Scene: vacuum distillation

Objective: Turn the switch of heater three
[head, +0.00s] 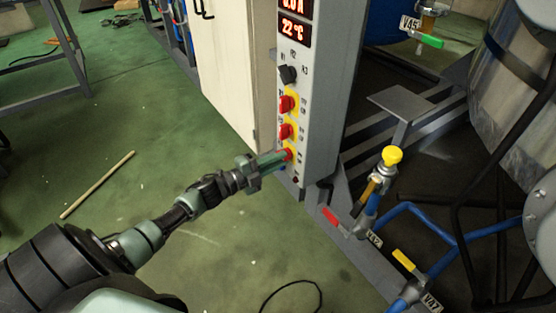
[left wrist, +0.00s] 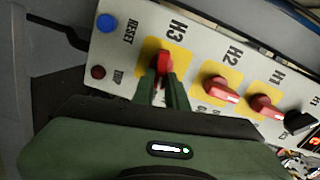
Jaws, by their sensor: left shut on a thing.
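The heater three switch is a red knob on a yellow plate, marked H3 in the left wrist view (left wrist: 165,62). In the head view it is the lowest red knob (head: 288,154) on the grey control panel (head: 318,130). My left gripper (head: 280,158) reaches it from the left. In the left wrist view its two green fingers (left wrist: 165,82) are shut on the knob, one on each side. The knob's lower part is hidden between the fingers. My right gripper is in neither view.
Red switches H2 (left wrist: 221,89) and H1 (left wrist: 267,106) sit beside H3, with a black knob (left wrist: 299,122) beyond. A blue reset button (left wrist: 106,23) and a dark red trip button (left wrist: 98,72) are on the other side. Valves and blue pipes (head: 405,211) stand right of the panel.

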